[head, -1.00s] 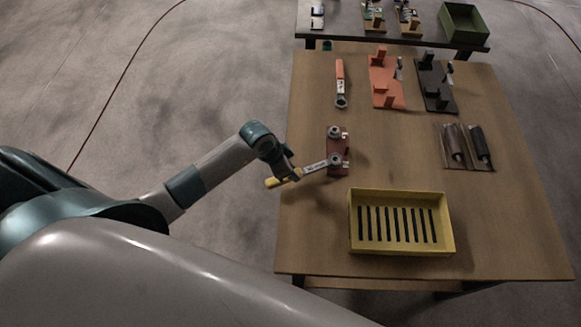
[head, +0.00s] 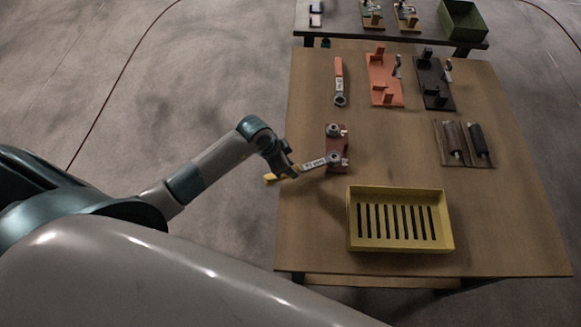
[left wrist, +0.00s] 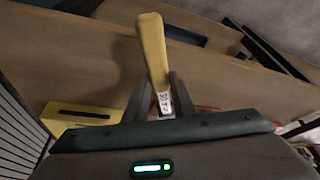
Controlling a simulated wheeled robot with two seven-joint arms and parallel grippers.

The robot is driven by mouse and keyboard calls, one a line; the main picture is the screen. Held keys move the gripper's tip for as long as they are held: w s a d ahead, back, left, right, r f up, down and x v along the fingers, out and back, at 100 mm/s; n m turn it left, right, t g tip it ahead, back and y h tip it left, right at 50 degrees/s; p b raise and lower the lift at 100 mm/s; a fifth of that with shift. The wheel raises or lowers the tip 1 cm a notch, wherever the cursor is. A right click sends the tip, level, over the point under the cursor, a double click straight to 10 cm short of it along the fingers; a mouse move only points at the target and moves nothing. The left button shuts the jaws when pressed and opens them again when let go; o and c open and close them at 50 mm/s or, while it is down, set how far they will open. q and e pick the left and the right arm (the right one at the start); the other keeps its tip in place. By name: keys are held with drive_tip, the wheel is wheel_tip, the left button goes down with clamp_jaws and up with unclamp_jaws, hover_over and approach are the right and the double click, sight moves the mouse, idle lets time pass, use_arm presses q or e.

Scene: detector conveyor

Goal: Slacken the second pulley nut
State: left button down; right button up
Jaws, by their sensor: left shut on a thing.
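A dark red block (head: 338,145) near the table's left side carries two round grey nuts, the far nut (head: 333,129) and the near nut (head: 334,158). My left gripper (head: 291,171) is shut on a wrench (head: 313,163) with a yellow handle, beside the block at the table's left edge. The wrench's head is at the near nut; I cannot tell how fully it sits around it. In the left wrist view the yellow handle (left wrist: 153,50) sticks up from between the fingers (left wrist: 160,98). The wrench's head is hidden there. My right gripper is out of view.
A yellow slotted tray (head: 354,246) stands at the front. An orange-handled wrench (head: 339,82) lies behind the block. Orange (head: 382,80) and black (head: 434,84) fixtures stand to the back right, with two dark rollers (head: 478,140) in front of them.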

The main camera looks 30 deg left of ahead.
use_arm(q)
drive_tip(key=c, duration=1.4)
unclamp_jaws()
drive_tip(key=shift+r, duration=0.1)
drive_tip(key=b+v, duration=0.4)
drive_tip(key=v, duration=1.3)
drive_tip(key=shift+s+b, duration=0.2)
drive_tip(key=shift+b, duration=0.1)
drive_tip(key=shift+s+a, duration=0.1)
drive_tip(key=shift+a, duration=0.05)
